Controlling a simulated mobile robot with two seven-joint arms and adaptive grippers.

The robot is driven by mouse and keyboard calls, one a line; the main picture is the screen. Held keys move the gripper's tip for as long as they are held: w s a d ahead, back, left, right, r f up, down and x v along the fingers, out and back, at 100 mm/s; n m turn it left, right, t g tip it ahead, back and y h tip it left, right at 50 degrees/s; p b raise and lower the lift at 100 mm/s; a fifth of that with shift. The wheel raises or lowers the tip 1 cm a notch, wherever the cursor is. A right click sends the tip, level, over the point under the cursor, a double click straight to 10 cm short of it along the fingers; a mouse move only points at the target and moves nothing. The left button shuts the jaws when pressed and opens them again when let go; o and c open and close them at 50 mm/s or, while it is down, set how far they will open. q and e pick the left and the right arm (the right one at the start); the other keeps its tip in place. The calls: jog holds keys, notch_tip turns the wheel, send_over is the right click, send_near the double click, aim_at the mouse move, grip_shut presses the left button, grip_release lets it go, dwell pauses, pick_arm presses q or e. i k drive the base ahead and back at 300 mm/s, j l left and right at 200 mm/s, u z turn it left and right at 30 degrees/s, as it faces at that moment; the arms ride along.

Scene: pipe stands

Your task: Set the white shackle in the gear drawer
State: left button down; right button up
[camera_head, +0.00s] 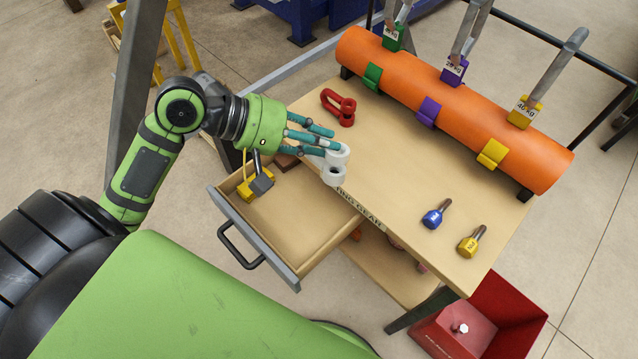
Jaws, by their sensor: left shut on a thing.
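The white shackle (335,172) is between the teal fingers of my left gripper (322,142), which is shut on it. Shackle and gripper are over the bench's front edge, beside the open drawer. The gear drawer (302,228) is pulled out at the bench's front left, with a dark handle on its front. A yellow and grey padlock-like item (256,186) lies at the drawer's left side. A small brown block (287,161) shows near its back, partly hidden by the fingers. Much of the drawer floor is bare. My right gripper is not in view.
A red shackle (339,107) lies on the wooden bench (400,165). An orange pipe (450,105) with coloured clamps and hanging straps spans its back. A blue shackle pin (436,213) and a yellow one (471,241) lie at the right. A red bin (487,318) stands on the floor.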

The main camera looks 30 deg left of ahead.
aim_at(306, 213)
jog(key=l+u, duration=0.3)
jog(key=l, duration=0.15)
jog(key=l+u, duration=0.25)
jog(key=l, duration=0.25)
jog(key=u, duration=0.7)
